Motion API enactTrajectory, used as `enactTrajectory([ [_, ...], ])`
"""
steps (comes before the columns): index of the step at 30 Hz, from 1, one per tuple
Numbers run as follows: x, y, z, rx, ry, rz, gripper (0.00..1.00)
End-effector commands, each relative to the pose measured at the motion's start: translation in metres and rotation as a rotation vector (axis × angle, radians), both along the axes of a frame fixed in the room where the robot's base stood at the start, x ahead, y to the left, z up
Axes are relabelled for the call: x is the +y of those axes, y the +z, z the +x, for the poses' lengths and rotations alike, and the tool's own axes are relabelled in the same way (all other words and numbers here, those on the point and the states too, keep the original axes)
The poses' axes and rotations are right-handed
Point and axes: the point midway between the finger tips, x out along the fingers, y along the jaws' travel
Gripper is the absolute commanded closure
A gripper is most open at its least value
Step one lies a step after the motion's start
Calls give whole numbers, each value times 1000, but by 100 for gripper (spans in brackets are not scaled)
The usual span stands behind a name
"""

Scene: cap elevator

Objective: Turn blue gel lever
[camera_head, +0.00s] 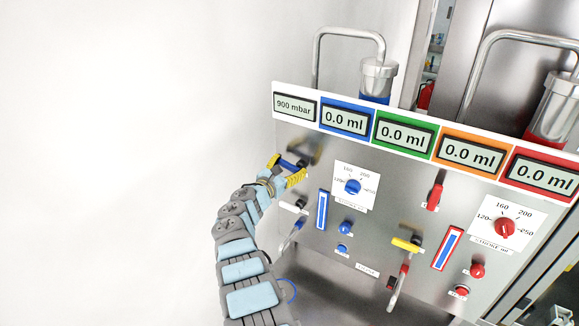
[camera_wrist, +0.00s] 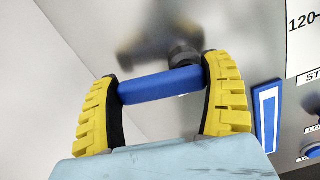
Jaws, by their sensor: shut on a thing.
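The blue gel lever (camera_wrist: 160,85) is a short blue bar on a dark round pivot (camera_wrist: 184,54) on the steel panel. In the wrist view it lies nearly level, slightly raised at its right end, between the two yellow ribbed fingers. My gripper (camera_wrist: 164,90) is shut on the lever, with one finger at each end of the bar. The arm partly hides the panel's left edge.
Right of the lever are a blue knob (camera_head: 353,187) and a blue-striped gauge (camera_head: 322,210). A white lever (camera_head: 292,208) sits just below my gripper. Red controls, including a red lever (camera_head: 434,196), fill the panel's right side. Free space lies left of the panel.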

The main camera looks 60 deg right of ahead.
Motion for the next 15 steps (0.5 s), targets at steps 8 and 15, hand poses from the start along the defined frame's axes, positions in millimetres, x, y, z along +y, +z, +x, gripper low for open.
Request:
enactTrajectory([
  [8, 0, 1, 0, -31, 0, -1, 54],
  [15, 0, 2, 0, -61, 1, -3, 54],
])
